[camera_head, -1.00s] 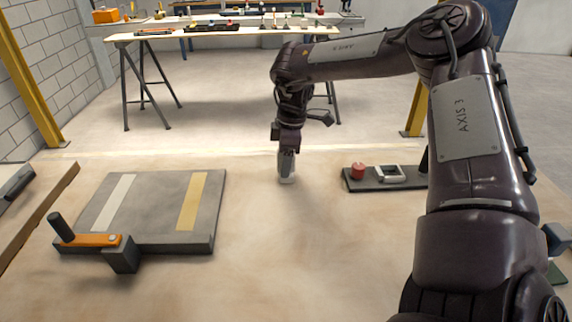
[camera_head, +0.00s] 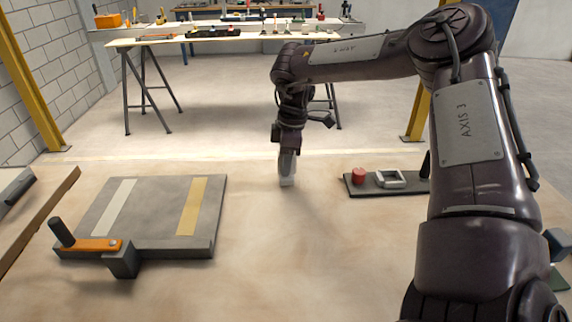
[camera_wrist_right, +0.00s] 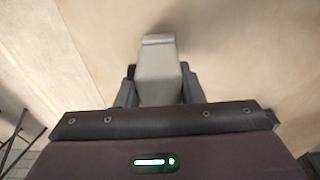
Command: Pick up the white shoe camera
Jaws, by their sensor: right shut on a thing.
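The white shoe camera (camera_head: 287,181) shows as a small pale block at the tip of my right gripper (camera_head: 287,168), over the middle of the sandy bench top. In the right wrist view the pale block (camera_wrist_right: 158,62) sits between the two dark fingers of my right gripper (camera_wrist_right: 160,88), which are shut on it. Its far end sticks out past the fingers, and its near part is hidden by the gripper body. I cannot tell whether it touches the bench top. My left gripper is not in view.
A grey slab (camera_head: 150,215) with a white and a yellow strip lies left, with an orange lever (camera_head: 92,245) at its front corner. A dark tray (camera_head: 360,190) at right holds a red knob (camera_head: 358,175) and a pale frame (camera_head: 390,179). Bare bench lies between them.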

